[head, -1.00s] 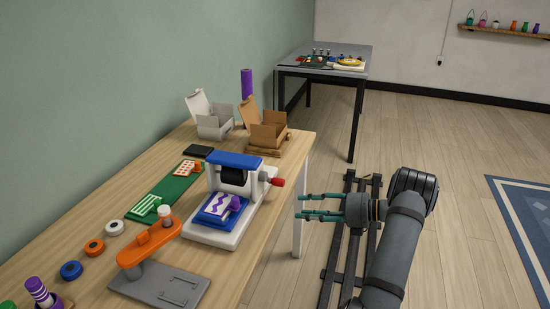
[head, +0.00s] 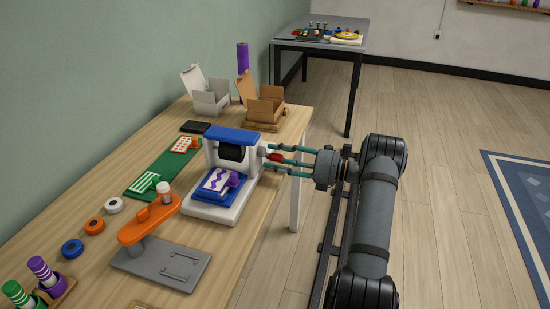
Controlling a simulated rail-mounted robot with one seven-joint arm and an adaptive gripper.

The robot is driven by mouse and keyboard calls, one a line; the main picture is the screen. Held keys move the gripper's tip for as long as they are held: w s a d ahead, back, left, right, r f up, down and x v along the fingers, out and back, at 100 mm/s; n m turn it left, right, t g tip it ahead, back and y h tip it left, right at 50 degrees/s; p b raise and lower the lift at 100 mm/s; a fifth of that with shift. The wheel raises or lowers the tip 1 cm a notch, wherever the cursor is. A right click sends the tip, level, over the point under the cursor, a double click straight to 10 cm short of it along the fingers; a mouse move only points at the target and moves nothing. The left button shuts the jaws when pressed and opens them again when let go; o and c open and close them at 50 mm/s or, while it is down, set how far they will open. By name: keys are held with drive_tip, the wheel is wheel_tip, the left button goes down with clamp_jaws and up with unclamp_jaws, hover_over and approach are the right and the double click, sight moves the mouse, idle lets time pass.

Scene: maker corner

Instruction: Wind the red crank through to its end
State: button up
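The red crank handle (head: 275,156) sticks out from the right side of a white press-like machine (head: 212,213) with a blue top bar and a black roller. The machine stands on the wooden table near its right edge. My gripper (head: 264,158) reaches in from the right with its teal fingers spread. The fingers lie around the red handle, which shows between them. Contact is not clear, and the fingers hide part of the handle. A blue block with a purple and white pattern (head: 219,182) sits on the machine's base.
An orange-armed tool on a grey base (head: 160,262) stands in front of the machine. Tape rolls (head: 94,225) lie to the left. An open cardboard box (head: 264,108) and a white box (head: 210,100) stand behind. The floor right of the table is mostly clear.

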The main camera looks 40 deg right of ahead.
drive_tip(key=shift+w+a, duration=0.15)
drive_tip(key=shift+w, duration=0.1)
drive_tip(key=shift+c, duration=0.6)
drive_tip(key=c, duration=0.8)
clamp_jaws()
